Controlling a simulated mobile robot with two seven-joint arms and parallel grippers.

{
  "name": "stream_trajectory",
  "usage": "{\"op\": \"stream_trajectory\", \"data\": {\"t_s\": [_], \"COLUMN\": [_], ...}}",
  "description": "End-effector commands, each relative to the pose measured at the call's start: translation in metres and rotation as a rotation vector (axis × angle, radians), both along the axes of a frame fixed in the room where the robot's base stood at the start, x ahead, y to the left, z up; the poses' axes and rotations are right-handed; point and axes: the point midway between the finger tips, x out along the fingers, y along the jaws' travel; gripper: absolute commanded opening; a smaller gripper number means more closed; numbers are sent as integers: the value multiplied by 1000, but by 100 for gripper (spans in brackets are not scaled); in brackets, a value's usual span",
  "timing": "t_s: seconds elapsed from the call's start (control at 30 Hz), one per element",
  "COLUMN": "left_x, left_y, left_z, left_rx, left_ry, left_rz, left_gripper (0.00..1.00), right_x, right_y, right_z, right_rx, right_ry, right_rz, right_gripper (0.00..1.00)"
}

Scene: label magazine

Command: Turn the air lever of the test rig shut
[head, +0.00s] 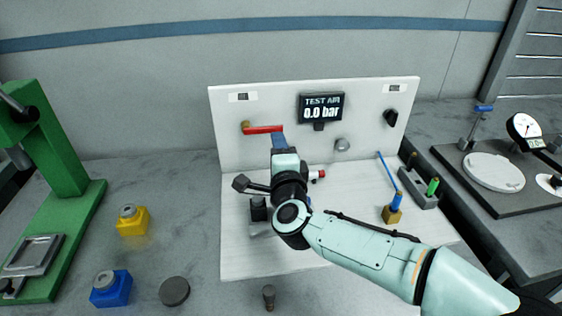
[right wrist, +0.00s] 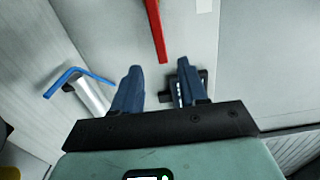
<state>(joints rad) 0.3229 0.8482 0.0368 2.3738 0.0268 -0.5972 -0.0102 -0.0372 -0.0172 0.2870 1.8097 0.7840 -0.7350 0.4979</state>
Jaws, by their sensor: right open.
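The red air lever (head: 266,129) sits on the upright white panel of the test rig (head: 232,110). It lies about level, running right from a brass fitting (head: 245,128). My right gripper (head: 279,143) is open, its blue fingers just below the lever's free right end in the head view. In the right wrist view, the red lever (right wrist: 156,28) reaches down toward the gap between the open fingers (right wrist: 158,84), its tip beyond them. Nothing shows between the fingers. The display (head: 321,108) reads "TEST AIR 0.0 bar". My left gripper is not in view.
A black knob (head: 391,117) and a silver dome (head: 342,145) are on the panel. A green press (head: 55,150), yellow block (head: 132,221) and blue block (head: 111,288) are at left. The counter between press and rig is partly clear.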

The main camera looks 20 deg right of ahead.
Motion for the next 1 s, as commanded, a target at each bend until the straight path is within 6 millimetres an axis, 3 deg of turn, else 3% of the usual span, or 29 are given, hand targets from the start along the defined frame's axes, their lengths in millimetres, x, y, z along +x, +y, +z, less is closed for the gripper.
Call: {"op": "stream_trajectory", "data": {"t_s": [0.1, 0.3, 1.0], "left_x": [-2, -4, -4], "left_y": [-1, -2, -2], "left_z": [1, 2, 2], "left_rx": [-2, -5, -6], "left_ry": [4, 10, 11], "left_rz": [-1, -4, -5], "left_gripper": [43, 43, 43], "right_x": [-23, -42, -45], "right_y": [7, 13, 14], "right_z": [1, 0, 0], "right_rx": [1, 2, 2], "right_ry": [0, 0, 0], "right_rz": [1, 1, 1], "right_gripper": [43, 43, 43]}}
